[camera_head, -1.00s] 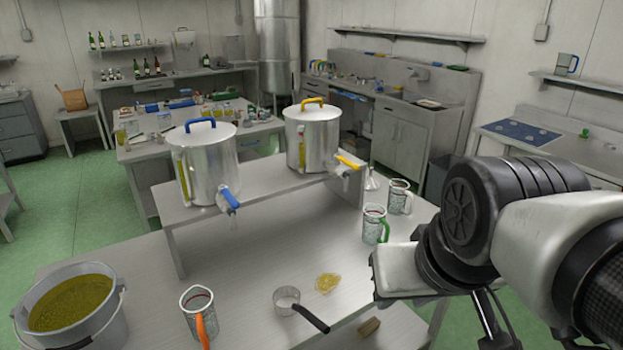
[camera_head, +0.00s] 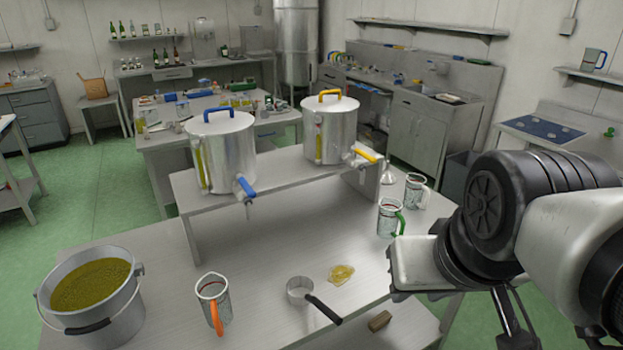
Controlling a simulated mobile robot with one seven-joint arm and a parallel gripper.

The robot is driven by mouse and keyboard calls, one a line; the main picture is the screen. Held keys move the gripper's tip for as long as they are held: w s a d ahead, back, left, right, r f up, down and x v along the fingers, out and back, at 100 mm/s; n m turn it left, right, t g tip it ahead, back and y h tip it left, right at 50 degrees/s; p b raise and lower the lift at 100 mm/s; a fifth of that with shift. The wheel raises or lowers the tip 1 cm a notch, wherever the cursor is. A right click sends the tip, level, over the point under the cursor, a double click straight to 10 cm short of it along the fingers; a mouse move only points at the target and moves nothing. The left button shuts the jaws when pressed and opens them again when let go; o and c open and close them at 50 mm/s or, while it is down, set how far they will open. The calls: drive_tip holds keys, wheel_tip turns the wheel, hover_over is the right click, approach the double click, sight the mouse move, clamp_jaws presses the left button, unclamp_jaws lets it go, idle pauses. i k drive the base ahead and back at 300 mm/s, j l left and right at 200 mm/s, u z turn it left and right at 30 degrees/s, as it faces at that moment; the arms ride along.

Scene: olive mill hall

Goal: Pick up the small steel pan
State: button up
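The small steel pan (camera_head: 299,291) stands on the front part of the grey table (camera_head: 262,262). Its black handle points toward the lower right. My gripper (camera_head: 512,322) is at the lower right, to the right of the pan and clear of it. Only part of my gripper shows, cut by the bottom of the picture and partly behind my arm. I cannot tell whether it is open or shut.
A yellow oil puddle (camera_head: 341,274) lies right of the pan. An orange-handled jug (camera_head: 212,300) and a bucket of olive-coloured liquid (camera_head: 92,290) stand left. A green-handled jug (camera_head: 389,218) stands near my arm. Two steel tanks (camera_head: 222,150) (camera_head: 331,128) stand on a raised shelf behind.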

sight(300, 289)
drive_tip(key=k+j+z, duration=0.2)
drive_tip(key=j+z, duration=0.25)
drive_tip(key=k+j+z, duration=0.2)
drive_tip(key=z, duration=0.2)
drive_tip(key=j+u, duration=0.1)
drive_tip(key=k+j, duration=0.05)
drive_tip(key=j, duration=0.05)
